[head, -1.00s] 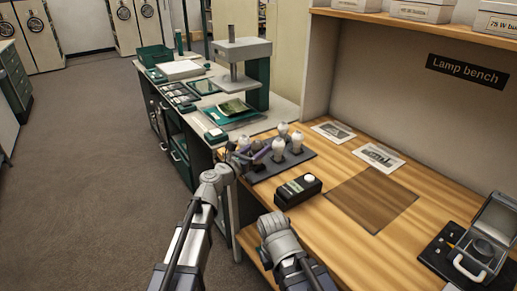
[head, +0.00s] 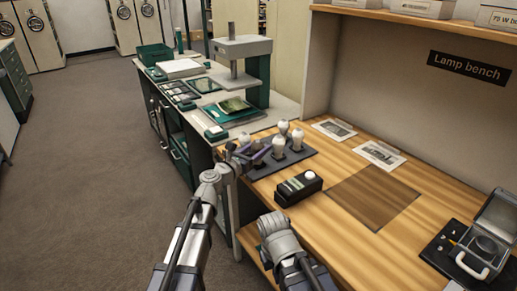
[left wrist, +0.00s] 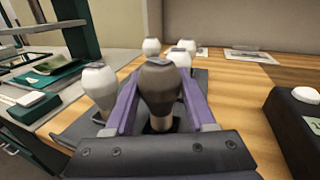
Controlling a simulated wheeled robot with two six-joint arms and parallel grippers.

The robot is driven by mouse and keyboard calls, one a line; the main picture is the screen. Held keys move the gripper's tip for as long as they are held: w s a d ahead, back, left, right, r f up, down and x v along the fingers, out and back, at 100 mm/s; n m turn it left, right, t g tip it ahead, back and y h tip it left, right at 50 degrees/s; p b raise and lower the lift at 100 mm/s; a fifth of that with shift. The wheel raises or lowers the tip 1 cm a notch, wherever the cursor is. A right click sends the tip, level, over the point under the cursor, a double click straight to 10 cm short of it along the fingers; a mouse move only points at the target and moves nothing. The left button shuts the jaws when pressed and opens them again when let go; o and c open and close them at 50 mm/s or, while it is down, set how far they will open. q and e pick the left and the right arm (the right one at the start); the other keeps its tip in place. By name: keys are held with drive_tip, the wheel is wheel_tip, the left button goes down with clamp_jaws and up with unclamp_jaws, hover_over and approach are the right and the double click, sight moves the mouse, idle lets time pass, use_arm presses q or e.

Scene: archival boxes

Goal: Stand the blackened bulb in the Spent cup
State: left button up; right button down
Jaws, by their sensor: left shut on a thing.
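My left gripper (head: 256,154) is at the front left of the dark bulb rack (head: 300,158). In the left wrist view its purple fingers (left wrist: 161,100) are shut on the blackened bulb (left wrist: 160,87), a dark brown-grey glass with a pale lower part. The bulb is upright, its lower end close to the rack; I cannot tell whether it touches. In the head view the bulb is hard to make out among the fingers. My right gripper (head: 272,224) is low over the bench's front edge, its fingers not discernible. I cannot make out a cup marked Spent.
Several whitish bulbs (head: 297,138) stand close around the held one. A black box with a white button (head: 298,188) is just in front of the rack. A brown mat (head: 372,198) is clear. An open grey case (head: 497,222) stands at the right.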

use_arm(q)
drive_tip(key=shift+f+b, duration=0.6)
drive_tip(key=shift+b, duration=0.05)
idle(0.5)
drive_tip(key=o, duration=1.1)
drive_tip(key=shift+c, duration=0.2)
drive_tip(key=v, duration=1.1)
